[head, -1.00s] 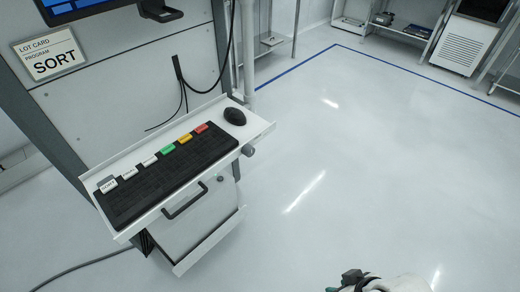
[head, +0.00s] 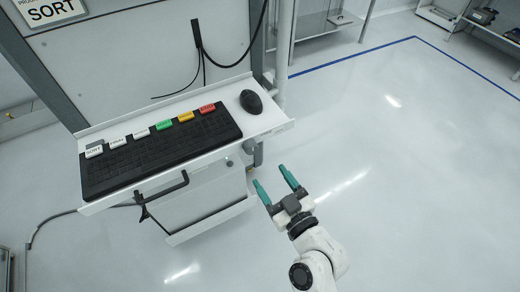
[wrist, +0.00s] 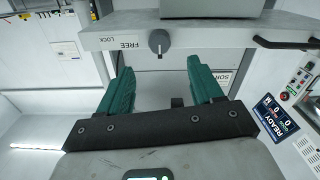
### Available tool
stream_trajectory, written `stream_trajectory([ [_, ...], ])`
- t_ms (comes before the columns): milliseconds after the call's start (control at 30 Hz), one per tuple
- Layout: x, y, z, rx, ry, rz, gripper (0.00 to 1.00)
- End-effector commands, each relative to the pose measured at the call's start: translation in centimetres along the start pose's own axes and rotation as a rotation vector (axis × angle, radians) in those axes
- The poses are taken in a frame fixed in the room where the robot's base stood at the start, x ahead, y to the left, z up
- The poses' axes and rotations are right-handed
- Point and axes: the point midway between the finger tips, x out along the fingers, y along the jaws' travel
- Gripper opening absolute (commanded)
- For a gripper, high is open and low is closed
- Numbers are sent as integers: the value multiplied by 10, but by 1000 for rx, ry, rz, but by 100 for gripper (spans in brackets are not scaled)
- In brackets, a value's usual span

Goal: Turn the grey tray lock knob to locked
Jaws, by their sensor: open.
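The grey tray lock knob (wrist: 159,42) shows in the wrist view on the edge of a light grey panel. The words FREE and LOCK stand to its left. Its dark grip bar looks roughly upright in the picture; I cannot tell for sure which word it points to. My gripper (wrist: 156,72) has its two green fingers spread, with empty space between them, and the knob appears beyond and between the tips, apart from them. In the head view my gripper (head: 271,177) is open near the right end of the keyboard tray (head: 268,119).
The tray bears a black keyboard (head: 160,150) with coloured labels and a mouse (head: 251,102). A black handle (head: 165,191) sticks out below its front edge. A cable runs on the floor at left. The floor at right is clear.

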Motion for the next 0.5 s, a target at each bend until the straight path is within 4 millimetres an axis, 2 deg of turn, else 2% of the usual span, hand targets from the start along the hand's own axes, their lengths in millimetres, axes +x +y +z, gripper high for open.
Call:
stream_trajectory([
  [300, 58, 1, -3, 0, 0, -1, 66],
  [500, 84, 1, -1, 0, -2, 0, 66],
])
